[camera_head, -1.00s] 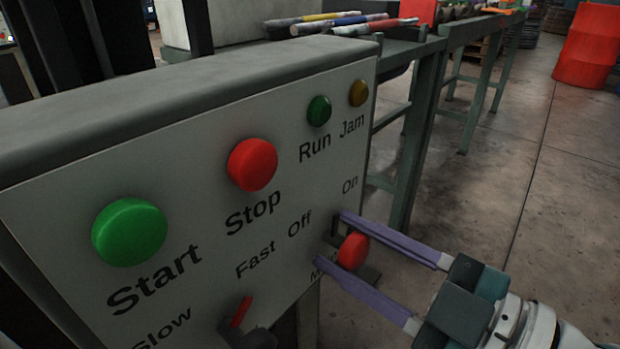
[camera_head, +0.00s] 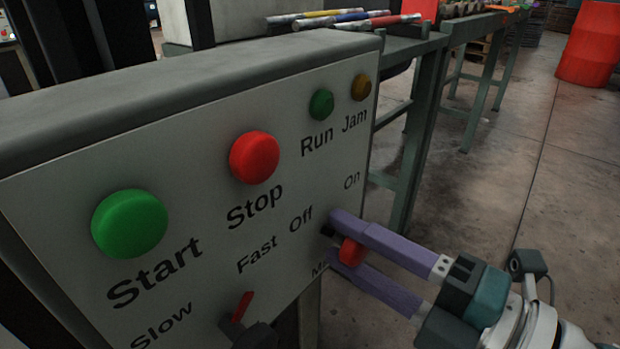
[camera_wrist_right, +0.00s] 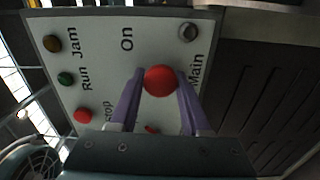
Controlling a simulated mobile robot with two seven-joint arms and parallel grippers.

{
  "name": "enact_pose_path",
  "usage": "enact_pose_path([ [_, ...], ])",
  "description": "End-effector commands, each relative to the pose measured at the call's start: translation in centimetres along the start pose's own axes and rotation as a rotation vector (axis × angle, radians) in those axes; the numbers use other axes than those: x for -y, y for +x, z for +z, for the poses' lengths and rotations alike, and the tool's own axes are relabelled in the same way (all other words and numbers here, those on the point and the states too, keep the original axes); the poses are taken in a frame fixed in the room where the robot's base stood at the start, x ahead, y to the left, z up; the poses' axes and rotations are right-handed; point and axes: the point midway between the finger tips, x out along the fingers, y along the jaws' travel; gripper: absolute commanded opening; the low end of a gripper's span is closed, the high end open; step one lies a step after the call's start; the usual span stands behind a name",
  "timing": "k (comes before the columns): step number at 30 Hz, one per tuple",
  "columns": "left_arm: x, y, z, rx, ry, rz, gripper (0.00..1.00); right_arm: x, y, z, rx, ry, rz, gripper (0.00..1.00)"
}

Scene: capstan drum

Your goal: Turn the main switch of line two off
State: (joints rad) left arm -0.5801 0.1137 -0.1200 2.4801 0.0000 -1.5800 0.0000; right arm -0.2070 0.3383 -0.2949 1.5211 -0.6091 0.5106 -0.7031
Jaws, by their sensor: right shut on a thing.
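The main switch has a red knob (camera_head: 352,251) at the lower right of the grey control panel (camera_head: 200,130), below the words Off and On. My right gripper (camera_head: 339,240) has its two purple fingers closed on either side of this knob. In the right wrist view the red knob (camera_wrist_right: 160,80) sits between the fingertips, with the word Main to its right and On above. The fingers hide much of the switch, and I cannot tell which mark it points to. My left gripper is not in view.
The panel also bears a green Start button (camera_head: 130,222), a red Stop button (camera_head: 254,157), a green Run lamp (camera_head: 320,104), a yellow Jam lamp (camera_head: 361,87) and a red Slow/Fast lever (camera_head: 242,307). A table (camera_head: 420,45) stands behind.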

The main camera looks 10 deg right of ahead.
Motion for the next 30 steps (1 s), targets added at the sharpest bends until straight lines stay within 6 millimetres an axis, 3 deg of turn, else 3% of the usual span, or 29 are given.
enact_pose_path([
  [21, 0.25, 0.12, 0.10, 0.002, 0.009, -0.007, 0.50, -0.01, 0.01, 0.00, 0.000, -0.074, 0.001, 0.00],
  [22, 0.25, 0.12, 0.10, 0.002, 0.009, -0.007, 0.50, -0.01, 0.01, 0.00, 0.000, -0.074, 0.001, 0.49],
  [29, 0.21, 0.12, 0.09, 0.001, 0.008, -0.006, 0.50, 0.00, 0.01, 0.01, 0.000, -0.073, 0.000, 0.75],
  [30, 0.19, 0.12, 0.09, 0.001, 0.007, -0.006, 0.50, 0.01, 0.01, 0.00, 0.000, -0.073, 0.000, 0.75],
])
